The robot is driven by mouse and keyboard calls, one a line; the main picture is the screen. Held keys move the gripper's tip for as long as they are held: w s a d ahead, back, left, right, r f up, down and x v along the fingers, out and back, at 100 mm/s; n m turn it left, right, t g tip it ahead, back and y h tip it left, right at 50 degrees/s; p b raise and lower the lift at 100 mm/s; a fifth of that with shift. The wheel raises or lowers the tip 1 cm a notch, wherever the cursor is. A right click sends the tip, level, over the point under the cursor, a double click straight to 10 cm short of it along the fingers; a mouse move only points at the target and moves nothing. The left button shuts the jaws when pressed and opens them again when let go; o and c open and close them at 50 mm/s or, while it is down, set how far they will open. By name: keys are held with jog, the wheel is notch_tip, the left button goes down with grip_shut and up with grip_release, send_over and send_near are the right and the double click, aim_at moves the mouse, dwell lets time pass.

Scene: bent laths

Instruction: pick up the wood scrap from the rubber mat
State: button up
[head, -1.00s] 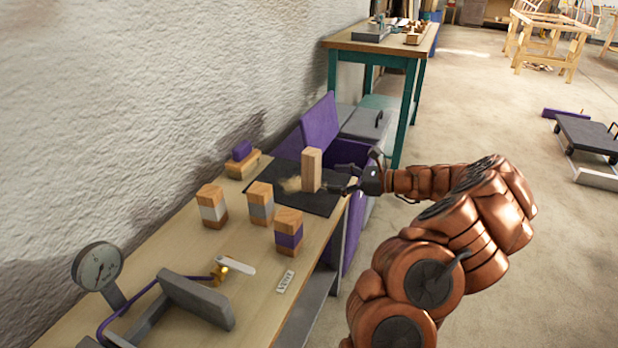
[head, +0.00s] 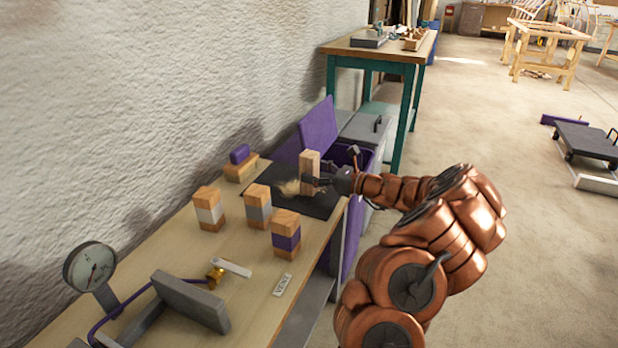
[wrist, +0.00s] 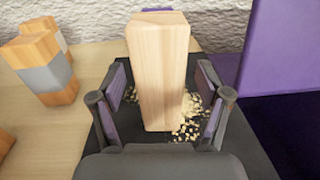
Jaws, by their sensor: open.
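The wood scrap (head: 309,172) is a pale upright block on the dark rubber mat (head: 322,208), near the mat's right side. It also shows in the wrist view (wrist: 158,70), standing between the two fingers. My gripper (wrist: 158,112) is open, with one finger to each side of the block and a visible gap on both sides. In the head view my gripper (head: 328,178) reaches the block from the right. Sawdust or shavings (wrist: 193,112) lie on the mat beside and behind the block.
Several banded blocks stand on the bench, including one with a purple band (head: 286,236) and one with a grey band (head: 257,208). A purple-topped wooden brush or block (head: 240,160) lies by the wall. A purple bin (head: 345,155) with raised lid (head: 318,125) stands beyond the mat.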

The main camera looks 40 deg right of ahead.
jog(key=shift+x, duration=0.8)
jog(key=c, duration=1.3)
jog(key=shift+r, duration=0.15)
